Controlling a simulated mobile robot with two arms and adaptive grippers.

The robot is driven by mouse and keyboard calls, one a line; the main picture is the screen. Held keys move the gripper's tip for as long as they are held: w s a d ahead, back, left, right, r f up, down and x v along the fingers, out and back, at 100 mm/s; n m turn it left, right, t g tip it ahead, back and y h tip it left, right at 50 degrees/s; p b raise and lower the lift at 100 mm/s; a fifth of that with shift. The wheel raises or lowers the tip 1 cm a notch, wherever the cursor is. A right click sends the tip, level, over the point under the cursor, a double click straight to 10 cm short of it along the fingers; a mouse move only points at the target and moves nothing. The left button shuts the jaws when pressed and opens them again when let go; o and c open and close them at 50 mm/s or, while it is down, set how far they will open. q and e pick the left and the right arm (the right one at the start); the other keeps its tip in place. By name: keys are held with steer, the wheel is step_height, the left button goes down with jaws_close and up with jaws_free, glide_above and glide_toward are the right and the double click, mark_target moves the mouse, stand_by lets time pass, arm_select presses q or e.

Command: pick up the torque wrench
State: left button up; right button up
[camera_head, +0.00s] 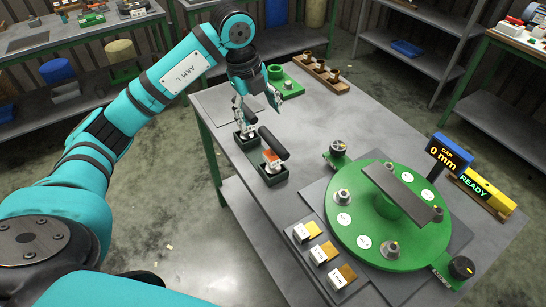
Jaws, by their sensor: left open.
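A tool with a thick black handle (273,142) and an orange-red and white part (271,157) rests in a dark green tray (273,178) on the grey workbench. It looks like the torque wrench, though its shape is only partly clear. My left gripper (256,112) hangs, fingers down and open, just behind the tool, over the far end of the tray. It holds nothing that I can see. I cannot tell the exact gap between fingertips and tray. My right gripper is out of view.
A green round fixture (345,228) with several metal studs and a grey bar fills the bench's right side. Three small labelled blocks (319,254) lie in front of it. A brown rack (320,74) stands at the back. The bench middle (320,120) is clear.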

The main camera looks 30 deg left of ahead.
arm_select(q)
steer(key=p, duration=0.3)
glide_toward(271, 154)
steer(key=f, duration=0.2)
steer(key=w+f, duration=0.1)
steer(key=f, duration=0.2)
steer(key=shift+w, duration=0.15)
steer(key=shift+f+p, duration=0.3)
steer(key=f+p, duration=0.1)
steer(key=w+f, duration=0.1)
steer(key=f, duration=0.1)
steer(key=shift+d+f+p, duration=0.25)
steer(key=shift+f+p, duration=0.05)
steer(key=shift+p, duration=0.1)
steer(key=shift+w+f, duration=0.1)
steer(key=shift+f, duration=0.45)
steer(key=shift+r, duration=0.15)
jaws_close()
